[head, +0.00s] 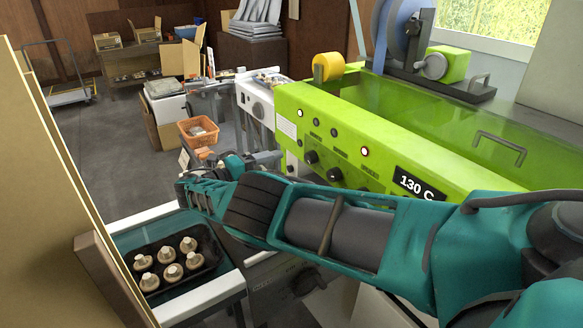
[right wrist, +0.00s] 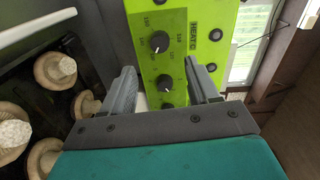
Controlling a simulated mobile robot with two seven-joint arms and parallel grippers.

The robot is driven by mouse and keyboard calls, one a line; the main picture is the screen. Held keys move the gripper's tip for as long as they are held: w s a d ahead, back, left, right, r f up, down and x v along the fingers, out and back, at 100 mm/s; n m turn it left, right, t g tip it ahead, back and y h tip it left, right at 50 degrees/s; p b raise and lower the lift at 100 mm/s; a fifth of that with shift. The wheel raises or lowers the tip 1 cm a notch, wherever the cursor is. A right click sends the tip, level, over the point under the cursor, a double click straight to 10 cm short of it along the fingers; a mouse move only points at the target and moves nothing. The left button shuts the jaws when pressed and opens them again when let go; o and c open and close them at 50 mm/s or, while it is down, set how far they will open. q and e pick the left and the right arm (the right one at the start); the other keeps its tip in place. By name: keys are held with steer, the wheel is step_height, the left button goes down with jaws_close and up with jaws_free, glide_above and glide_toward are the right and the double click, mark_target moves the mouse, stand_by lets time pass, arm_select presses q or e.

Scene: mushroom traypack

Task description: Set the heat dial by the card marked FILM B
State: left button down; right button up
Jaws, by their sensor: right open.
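The lime-green machine (head: 345,135) carries black dials on its front and a display (head: 414,184) reading 130 C. In the right wrist view, a black dial (right wrist: 159,42) with a white pointer and numbers around it sits beside a label (right wrist: 194,32) that reads HEAT C. A second dial (right wrist: 165,82) is below it. My right gripper (right wrist: 158,68) is open, its fingers either side of the panel area with the dials, holding nothing. In the head view my right gripper (head: 192,188) is partly hidden by its own wrist. No card marked FILM B is readable. My left gripper is out of view.
A black tray (head: 208,270) of mushrooms lies on the bench at the lower left, beside a tall cardboard sheet (head: 50,170). An orange basket (head: 197,140) is farther back. A yellow roll (head: 327,67) stands at the machine's left end.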

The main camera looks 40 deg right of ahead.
steer(key=a, duration=0.1)
steer(key=a+b, duration=0.1)
steer(key=a, duration=0.2)
steer(key=shift+w+a+r, duration=0.1)
steer(key=shift+w+r, duration=0.05)
steer(key=shift+w, duration=0.15)
steer(key=shift+s, duration=0.1)
